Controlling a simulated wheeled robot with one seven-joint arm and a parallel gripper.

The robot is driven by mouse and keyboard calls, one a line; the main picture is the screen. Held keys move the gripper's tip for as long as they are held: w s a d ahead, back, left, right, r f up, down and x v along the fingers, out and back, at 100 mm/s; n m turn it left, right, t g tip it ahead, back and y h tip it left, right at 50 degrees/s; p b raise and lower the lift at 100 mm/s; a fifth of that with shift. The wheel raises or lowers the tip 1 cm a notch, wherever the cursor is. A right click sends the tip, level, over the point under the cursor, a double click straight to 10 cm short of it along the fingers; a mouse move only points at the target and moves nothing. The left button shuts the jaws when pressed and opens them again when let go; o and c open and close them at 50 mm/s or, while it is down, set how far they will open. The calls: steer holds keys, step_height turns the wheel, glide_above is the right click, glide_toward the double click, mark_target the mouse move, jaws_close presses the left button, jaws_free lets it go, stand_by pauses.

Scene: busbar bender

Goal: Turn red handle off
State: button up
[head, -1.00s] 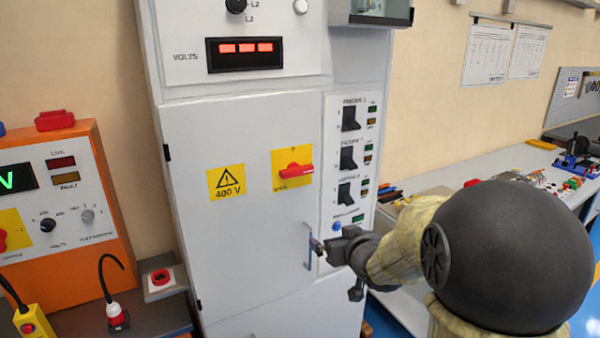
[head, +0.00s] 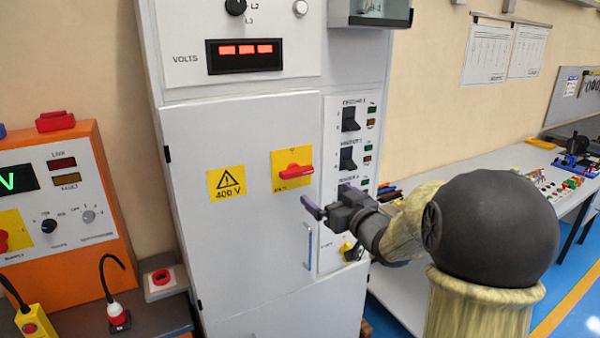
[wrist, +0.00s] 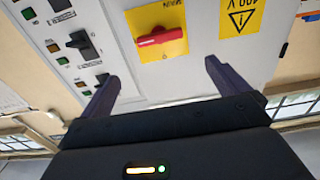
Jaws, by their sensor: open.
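The red handle (head: 296,171) sits about level on a yellow plate (head: 281,157) on the grey cabinet door, right of the 400 V warning sign. In the wrist view the red handle (wrist: 160,37) lies ahead, between and beyond the two fingers. My gripper (head: 315,206) is open and empty, in front of the cabinet and just below and right of the handle. It does not touch the handle. In the wrist view my gripper (wrist: 160,78) shows both fingers spread wide.
A column of black switches (head: 349,119) with small lamps runs right of the door. The blue-grey door pull (head: 309,246) is below my gripper. An orange test unit (head: 70,205) stands left. A workbench (head: 475,190) with small parts is at right.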

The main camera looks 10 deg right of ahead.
mark_target(299, 173)
steer(key=p+x, duration=0.4)
steer(key=x, duration=1.1)
steer(key=shift+w+f+p, duration=0.1)
steer(key=shift+p, duration=0.3)
steer(key=shift+c, duration=0.4)
steer(key=c, duration=1)
